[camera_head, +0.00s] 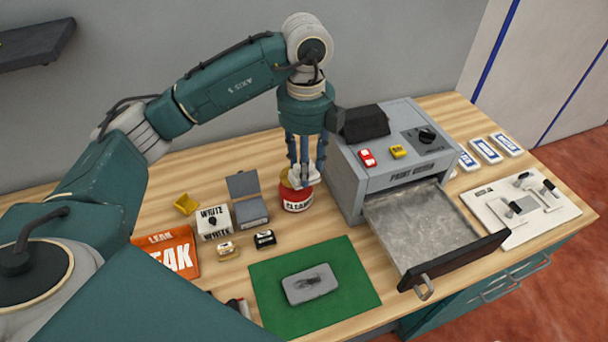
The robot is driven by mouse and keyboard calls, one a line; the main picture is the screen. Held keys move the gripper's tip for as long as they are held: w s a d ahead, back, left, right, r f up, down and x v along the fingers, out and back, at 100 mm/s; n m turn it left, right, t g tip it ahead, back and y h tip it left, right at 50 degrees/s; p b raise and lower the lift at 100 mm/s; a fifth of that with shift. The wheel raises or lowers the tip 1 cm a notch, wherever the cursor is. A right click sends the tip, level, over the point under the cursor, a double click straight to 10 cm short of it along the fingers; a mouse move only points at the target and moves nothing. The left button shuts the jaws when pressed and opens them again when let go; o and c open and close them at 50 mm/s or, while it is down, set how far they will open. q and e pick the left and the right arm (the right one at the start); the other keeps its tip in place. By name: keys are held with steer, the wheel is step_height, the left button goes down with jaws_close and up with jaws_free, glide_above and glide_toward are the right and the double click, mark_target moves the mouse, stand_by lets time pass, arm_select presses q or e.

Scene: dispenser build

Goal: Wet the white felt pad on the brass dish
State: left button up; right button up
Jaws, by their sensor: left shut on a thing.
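A red pot with a "CLEAN" label (297,201) stands upright on the wooden bench, left of the grey machine. A thin brass-coloured edge, which looks like the brass dish (284,183), shows at its top. My left gripper (304,176) points straight down over this pot. It is shut on a small whitish thing that looks like the white felt pad, mostly hidden between the fingers. I cannot tell whether the pad touches the dish. My right gripper is out of view.
The grey machine (384,178) stands close right, its metal drawer (420,225) pulled out. A green mat (350,275) with a grey slab (310,285) lies in front. A grey open box (250,211), a white box (214,222) and a yellow piece (186,204) stand left.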

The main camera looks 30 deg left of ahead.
arm_select(q)
steer(key=w+a+f+n+p, duration=0.3)
steer(key=w+a+n+p, duration=0.2)
steer(key=w+a+n, duration=0.25)
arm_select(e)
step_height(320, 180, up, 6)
arm_select(q)
steer(key=shift+n, duration=0.35)
steer(key=shift+d+f+b, duration=0.15)
steer(key=shift+f+b, duration=0.95)
steer(key=shift+f, duration=0.3)
steer(key=shift+d+f+b, duration=0.15)
steer(key=shift+f+b, duration=0.9)
steer(key=shift+f, duration=0.3)
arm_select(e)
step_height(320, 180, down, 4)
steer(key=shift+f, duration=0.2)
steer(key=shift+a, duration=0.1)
